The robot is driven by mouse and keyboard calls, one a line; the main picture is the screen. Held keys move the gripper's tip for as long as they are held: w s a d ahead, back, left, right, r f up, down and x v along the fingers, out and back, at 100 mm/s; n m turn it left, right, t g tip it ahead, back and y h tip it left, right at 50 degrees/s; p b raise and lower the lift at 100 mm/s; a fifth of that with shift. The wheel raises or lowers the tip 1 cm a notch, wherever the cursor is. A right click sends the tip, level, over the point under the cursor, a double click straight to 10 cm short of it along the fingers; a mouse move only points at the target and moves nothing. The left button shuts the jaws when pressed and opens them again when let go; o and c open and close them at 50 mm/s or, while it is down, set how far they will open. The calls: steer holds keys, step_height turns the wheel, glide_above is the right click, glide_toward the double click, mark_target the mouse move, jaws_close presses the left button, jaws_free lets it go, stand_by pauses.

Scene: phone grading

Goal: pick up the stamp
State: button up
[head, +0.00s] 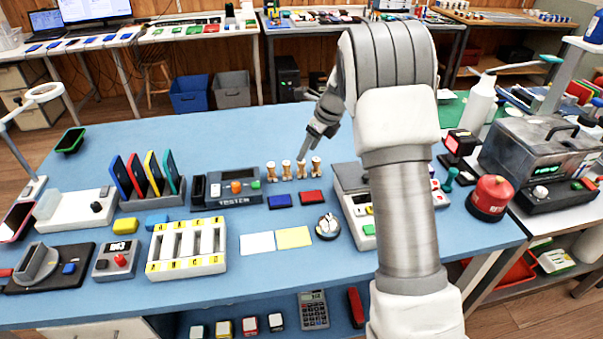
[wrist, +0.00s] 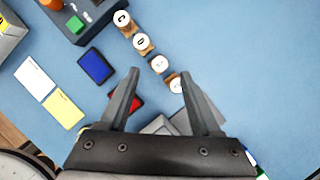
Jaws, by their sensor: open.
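Several wooden stamps with round white tops stand upright in a row on the blue table. In the head view they run from the leftmost stamp (head: 271,172) to the rightmost stamp (head: 316,167). My gripper (head: 305,157) is just above the right part of the row. In the wrist view my gripper (wrist: 158,73) is open and empty. The second stamp from the near end (wrist: 159,65) and the nearest stamp (wrist: 175,85) show between its fingers. The other stamps (wrist: 142,43) lie beyond the left fingertip. Whether a finger touches a stamp I cannot tell.
A blue ink pad (head: 280,201) and a red ink pad (head: 311,197) lie in front of the stamps. A grey tester (head: 234,188) stands left of the row, and a scale (head: 352,178) stands right. White (head: 257,243) and yellow cards (head: 294,237) lie nearer. Table behind the stamps is clear.

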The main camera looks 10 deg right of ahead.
mark_target(301, 169)
steer(key=shift+b+x, duration=0.8)
steer(key=shift+x, duration=2.4)
jaws_close()
